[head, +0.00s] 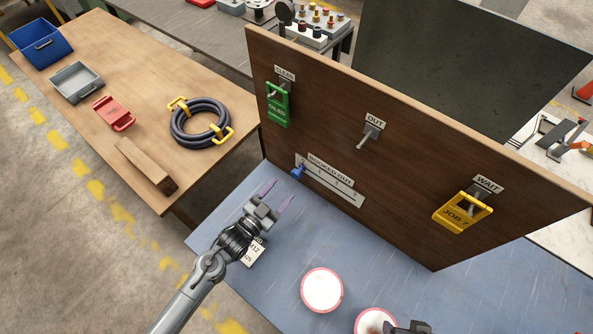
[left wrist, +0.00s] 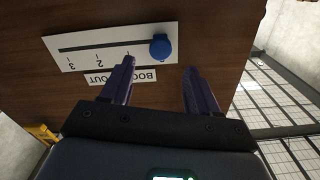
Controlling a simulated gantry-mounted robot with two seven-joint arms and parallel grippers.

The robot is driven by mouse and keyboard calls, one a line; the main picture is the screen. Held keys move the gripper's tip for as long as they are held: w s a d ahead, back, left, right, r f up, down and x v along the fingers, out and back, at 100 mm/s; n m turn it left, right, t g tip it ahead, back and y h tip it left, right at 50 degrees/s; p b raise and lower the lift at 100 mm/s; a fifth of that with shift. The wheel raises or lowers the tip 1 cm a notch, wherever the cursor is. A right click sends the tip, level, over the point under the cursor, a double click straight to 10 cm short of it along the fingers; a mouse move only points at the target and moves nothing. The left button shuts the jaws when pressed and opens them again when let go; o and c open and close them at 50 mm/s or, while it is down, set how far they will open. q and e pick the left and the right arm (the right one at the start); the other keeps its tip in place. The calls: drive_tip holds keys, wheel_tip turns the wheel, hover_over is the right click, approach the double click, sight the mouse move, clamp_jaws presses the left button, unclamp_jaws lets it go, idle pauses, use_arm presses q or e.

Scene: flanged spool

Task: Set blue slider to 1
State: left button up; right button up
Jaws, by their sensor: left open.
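The blue slider (head: 297,172) sits at the left end of the slot in the white scale plate (head: 335,185) on the upright wooden board, beyond the 1 mark. In the left wrist view the scale appears upside down, with the blue slider knob (left wrist: 161,48) at the right end of its slot. My left gripper (head: 277,195) is open and empty, in front of and below the knob. In the left wrist view its fingertips (left wrist: 159,66) stand on either side of the knob's line, apart from it. A dark part at the bottom edge looks like my right gripper (head: 408,328), mostly cut off.
The board (head: 400,190) also carries a green tag (head: 278,105), an empty hook (head: 370,134) and a yellow tag (head: 463,213). Red-rimmed white discs (head: 322,290) and a label card lie on the blue bench (head: 280,285). A coiled hose (head: 200,122) lies on the left table.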

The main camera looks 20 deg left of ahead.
sight(294, 176)
use_arm(q)
drive_tip(key=x, duration=0.8)
clamp_jaws()
